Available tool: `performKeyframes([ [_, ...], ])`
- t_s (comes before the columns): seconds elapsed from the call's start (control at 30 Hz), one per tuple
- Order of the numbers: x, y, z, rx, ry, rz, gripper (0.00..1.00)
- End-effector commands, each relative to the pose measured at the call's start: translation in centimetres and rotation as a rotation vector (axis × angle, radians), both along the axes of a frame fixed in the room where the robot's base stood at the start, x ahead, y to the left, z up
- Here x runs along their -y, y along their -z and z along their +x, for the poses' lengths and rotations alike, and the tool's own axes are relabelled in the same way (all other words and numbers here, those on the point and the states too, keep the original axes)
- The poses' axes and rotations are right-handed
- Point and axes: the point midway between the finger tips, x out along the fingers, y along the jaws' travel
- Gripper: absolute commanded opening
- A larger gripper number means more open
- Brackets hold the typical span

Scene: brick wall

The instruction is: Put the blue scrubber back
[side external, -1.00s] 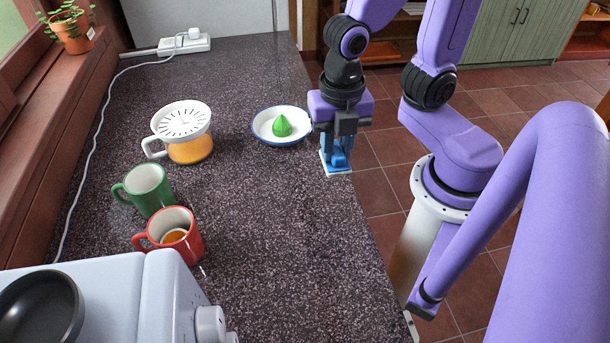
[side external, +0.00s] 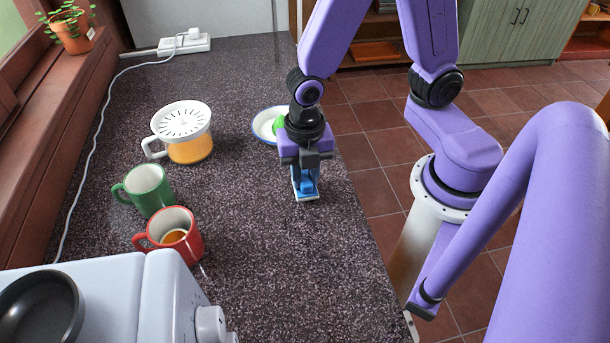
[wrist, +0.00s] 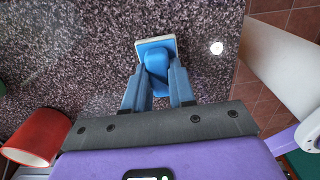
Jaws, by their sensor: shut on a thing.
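The blue scrubber (side external: 306,193) has a blue handle on a pale, flat pad. My gripper (side external: 305,178) is shut on its handle and points down at the dark speckled countertop. In the wrist view the scrubber (wrist: 155,58) sits between the two fingers of my gripper (wrist: 161,82), its pad facing away from me. I cannot tell whether the pad touches the counter or hangs just above it.
A white dish with a blue rim (side external: 262,124) and a green reamer (side external: 279,122) is partly hidden behind my gripper. A juicer (side external: 183,133), a green mug (side external: 147,190) and a red mug (side external: 174,236) stand to the left. The counter (side external: 270,270) is clear in front.

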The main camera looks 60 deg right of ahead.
Motion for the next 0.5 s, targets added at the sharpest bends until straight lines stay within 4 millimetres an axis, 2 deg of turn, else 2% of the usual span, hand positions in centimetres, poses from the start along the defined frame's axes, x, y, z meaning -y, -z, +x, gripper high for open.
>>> performKeyframes([
  [0.13, -0.02, 0.93, -0.01, 0.0, 0.0, 0.0, 0.0],
  [0.5, -0.01, 1.17, -0.03, 0.0, 0.0, 0.0, 0.0],
])
